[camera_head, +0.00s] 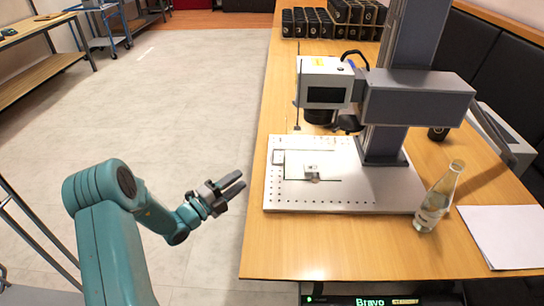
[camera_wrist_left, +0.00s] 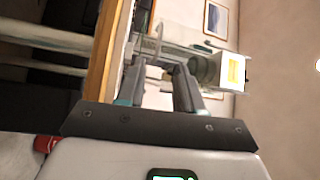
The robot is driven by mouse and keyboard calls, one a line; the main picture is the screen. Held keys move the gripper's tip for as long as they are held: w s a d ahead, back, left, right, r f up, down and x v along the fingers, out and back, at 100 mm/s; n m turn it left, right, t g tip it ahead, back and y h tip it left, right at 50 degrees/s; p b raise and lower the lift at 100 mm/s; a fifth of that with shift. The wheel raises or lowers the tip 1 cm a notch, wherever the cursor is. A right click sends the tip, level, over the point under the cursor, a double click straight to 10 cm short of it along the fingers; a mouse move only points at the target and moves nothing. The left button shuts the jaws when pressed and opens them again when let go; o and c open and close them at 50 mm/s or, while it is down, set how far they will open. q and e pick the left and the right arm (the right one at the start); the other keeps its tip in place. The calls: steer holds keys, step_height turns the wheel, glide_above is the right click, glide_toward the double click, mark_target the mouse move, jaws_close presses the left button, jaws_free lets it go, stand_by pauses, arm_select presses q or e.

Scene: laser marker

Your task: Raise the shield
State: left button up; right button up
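The laser marker has a white head (camera_head: 325,82) on a grey arm and column (camera_head: 405,95), above a light base plate (camera_head: 345,190) with rows of holes. A small part (camera_head: 312,170) lies on the plate. A thin dark upright rod (camera_head: 298,92) hangs left of the head. I cannot clearly make out a shield; the rod may belong to it. My left gripper (camera_head: 240,181) is left of the table edge, apart from the marker, fingers pointing toward it. In the left wrist view its fingers (camera_wrist_left: 160,66) are apart and empty, with the white head (camera_wrist_left: 228,72) beyond. My right gripper is not in view.
The wooden table (camera_head: 310,250) has a clear bottle (camera_head: 437,198) and white paper (camera_head: 503,235) at the right. Dark boxes (camera_head: 335,20) stand at its far end. A screen (camera_head: 375,301) shows at the bottom edge. The floor (camera_head: 190,100) left of the table is open.

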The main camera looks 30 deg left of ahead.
arm_select(q)
steer(key=x, duration=1.3)
steer(key=shift+w+f, duration=0.1)
jaws_close()
